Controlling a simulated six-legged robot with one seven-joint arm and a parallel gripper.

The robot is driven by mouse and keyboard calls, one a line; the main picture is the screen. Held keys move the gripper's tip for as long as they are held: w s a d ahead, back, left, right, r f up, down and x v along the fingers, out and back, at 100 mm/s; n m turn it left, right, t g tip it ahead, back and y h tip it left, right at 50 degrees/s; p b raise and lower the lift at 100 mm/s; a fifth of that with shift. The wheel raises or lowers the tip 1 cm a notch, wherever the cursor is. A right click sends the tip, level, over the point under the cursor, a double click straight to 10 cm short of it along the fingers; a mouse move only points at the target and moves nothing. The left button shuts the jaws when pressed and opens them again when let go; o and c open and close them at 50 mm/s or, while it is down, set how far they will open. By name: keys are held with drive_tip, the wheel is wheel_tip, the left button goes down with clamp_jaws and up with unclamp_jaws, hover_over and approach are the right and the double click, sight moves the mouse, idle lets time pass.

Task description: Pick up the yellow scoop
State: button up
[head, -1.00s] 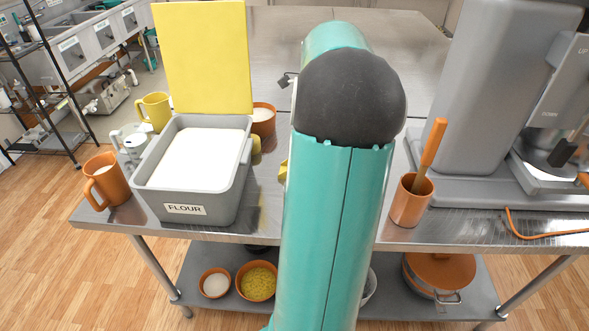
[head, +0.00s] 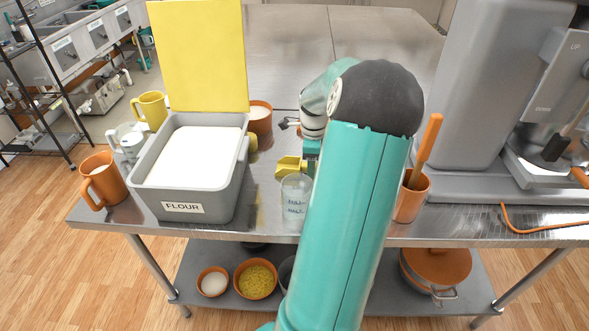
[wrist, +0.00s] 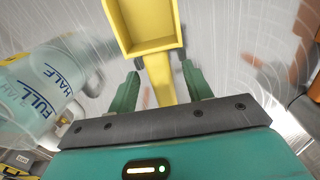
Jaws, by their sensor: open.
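The yellow scoop (head: 290,165) lies on the steel table, right of the flour bin and behind a clear measuring cup (head: 296,196). My arm hides part of it in the head view. In the wrist view, the scoop's square bowl (wrist: 147,22) is at the top, and its handle points down between my fingers. My gripper (wrist: 161,82) is open, with one green finger on each side of the handle. There seems to be a gap on both sides. The fingers are hidden behind my arm in the head view.
The grey flour bin (head: 186,202) has its yellow lid (head: 200,55) raised. The measuring cup (wrist: 38,95) is close to my gripper's left side in the wrist view. An orange holder (head: 412,197) with an orange-handled tool stands right of my arm. The table's back is clear.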

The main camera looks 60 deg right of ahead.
drive_tip(key=shift+f, duration=0.1)
drive_tip(key=shift+c, duration=0.4)
clamp_jaws()
drive_tip(key=shift+r, duration=0.35)
drive_tip(key=r, duration=0.3)
drive_tip(key=shift+a, duration=0.2)
drive_tip(key=s+a+r, duration=0.3)
drive_tip(key=a+r, duration=0.6)
drive_tip(key=a, duration=0.4)
drive_tip(key=shift+s+r, duration=0.15)
drive_tip(key=shift+s, duration=0.25)
